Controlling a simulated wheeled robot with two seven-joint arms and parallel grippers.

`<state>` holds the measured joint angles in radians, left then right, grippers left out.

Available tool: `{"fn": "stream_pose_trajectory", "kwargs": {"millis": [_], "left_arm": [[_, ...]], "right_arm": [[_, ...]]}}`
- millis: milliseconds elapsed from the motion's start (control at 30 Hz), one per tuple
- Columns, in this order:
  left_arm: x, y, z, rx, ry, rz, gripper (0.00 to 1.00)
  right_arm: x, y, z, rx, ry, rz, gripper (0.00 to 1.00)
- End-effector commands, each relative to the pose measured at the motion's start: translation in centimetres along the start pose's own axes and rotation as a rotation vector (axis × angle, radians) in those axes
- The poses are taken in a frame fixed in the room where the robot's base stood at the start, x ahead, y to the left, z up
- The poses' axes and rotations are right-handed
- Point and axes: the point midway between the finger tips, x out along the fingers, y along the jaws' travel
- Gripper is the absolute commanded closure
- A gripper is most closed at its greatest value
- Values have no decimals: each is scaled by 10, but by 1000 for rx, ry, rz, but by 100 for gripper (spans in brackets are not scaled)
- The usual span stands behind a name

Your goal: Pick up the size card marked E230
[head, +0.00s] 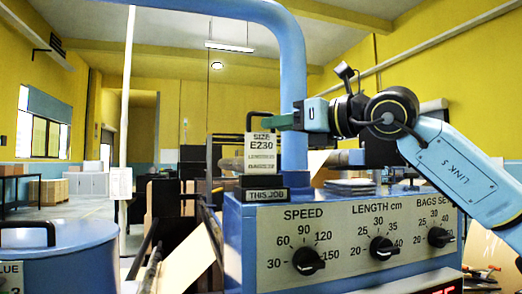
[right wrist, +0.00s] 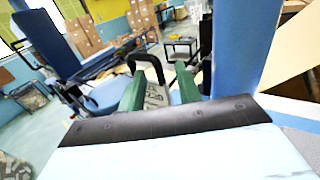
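The size card marked E230 (head: 260,152) stands upright in the head view, above a dark holder labelled THIS JOB (head: 265,195) on top of the blue control box. My right gripper (head: 276,122) comes in from the right, its green fingers pointing left at the height of the card's top edge. In the right wrist view the green fingers (right wrist: 160,86) are spread apart. A grey lettered surface (right wrist: 156,96) shows between them; I cannot tell whether they touch it. My left gripper is not in view.
The control box (head: 235,240) has several dials on its front. A thick blue post (head: 292,70) rises close behind the card and gripper. Some flat grey items (head: 350,186) lie on the box top to the right. A blue drum (head: 60,255) stands at lower left.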

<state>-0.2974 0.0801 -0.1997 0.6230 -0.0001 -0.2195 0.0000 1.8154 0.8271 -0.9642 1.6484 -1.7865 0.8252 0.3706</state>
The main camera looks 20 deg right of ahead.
Motion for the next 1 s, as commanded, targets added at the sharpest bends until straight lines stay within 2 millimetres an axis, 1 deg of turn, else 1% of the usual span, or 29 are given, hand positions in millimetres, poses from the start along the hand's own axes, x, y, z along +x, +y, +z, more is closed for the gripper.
{"fn": "stream_pose_trajectory", "kwargs": {"millis": [67, 300, 333, 767, 867, 1000], "left_arm": [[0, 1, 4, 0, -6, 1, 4], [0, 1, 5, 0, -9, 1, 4], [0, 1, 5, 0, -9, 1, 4], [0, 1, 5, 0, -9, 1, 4], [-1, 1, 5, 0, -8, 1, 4], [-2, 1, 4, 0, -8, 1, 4]], "right_arm": [[0, 0, 0, 0, 0, 0, 67], [-1, 0, 0, 0, 0, 0, 99], [-1, 0, 0, 0, 0, 0, 100], [-1, 0, 1, 0, -1, 0, 100], [-1, 0, 6, 1, -3, 0, 100], [-1, 0, 20, 2, -4, 1, 100]]}}
